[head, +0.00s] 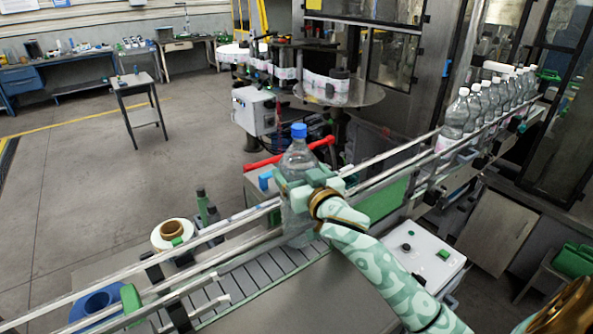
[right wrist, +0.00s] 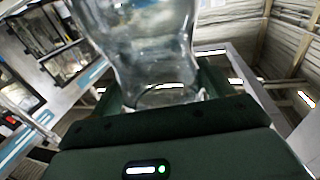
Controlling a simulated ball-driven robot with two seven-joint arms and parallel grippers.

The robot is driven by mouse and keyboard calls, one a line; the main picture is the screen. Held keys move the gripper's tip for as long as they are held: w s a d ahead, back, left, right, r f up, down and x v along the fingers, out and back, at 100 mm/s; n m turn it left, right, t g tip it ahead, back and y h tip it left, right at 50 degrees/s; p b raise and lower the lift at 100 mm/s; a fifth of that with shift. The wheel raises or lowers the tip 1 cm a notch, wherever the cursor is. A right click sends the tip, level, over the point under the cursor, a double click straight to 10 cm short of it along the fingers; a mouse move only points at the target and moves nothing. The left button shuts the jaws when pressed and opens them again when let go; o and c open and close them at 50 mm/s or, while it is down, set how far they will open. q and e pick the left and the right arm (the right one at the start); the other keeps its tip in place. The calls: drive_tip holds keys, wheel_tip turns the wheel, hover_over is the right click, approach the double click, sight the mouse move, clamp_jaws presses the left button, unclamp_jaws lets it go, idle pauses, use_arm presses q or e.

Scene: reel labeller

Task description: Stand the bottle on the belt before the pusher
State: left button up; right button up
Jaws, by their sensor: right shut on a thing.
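The clear bottle (head: 297,160) with a blue cap is upright over the slatted belt (head: 262,277), between the guide rails. My right gripper (head: 308,188) is shut around the bottle's middle. In the right wrist view the bottle (right wrist: 150,45) fills the space between the fingers of my right gripper (right wrist: 160,97). The bottle's lower end is partly behind the near rail, so I cannot tell whether its base touches the belt. I cannot make out the pusher with certainty. My left gripper is not in view.
Several clear white-capped bottles (head: 478,105) stand in a row farther up the line at the right. Metal guide rails (head: 235,222) run along both sides of the belt. A white control box (head: 425,250) is beside the line. The slats at lower left are clear.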

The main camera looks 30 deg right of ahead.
drive_tip(key=shift+w+d+f, duration=0.4)
drive_tip(key=shift+w+f, duration=0.2)
drive_tip(key=shift+f, duration=0.05)
wheel_tip(320, 180, down, 3)
drive_tip(key=shift+w+d+f, duration=0.1)
drive_tip(key=shift+f, duration=0.2)
drive_tip(key=o, duration=1.9)
drive_tip(key=shift+f, duration=0.2)
drive_tip(key=shift+o, duration=0.5)
drive_tip(key=shift+r, duration=0.15)
drive_tip(key=s+a+b, duration=0.1)
drive_tip(key=s, duration=1.1)
drive_tip(key=shift+a+b, duration=0.25)
drive_tip(key=shift+b, duration=0.05)
drive_tip(key=shift+s, duration=0.1)
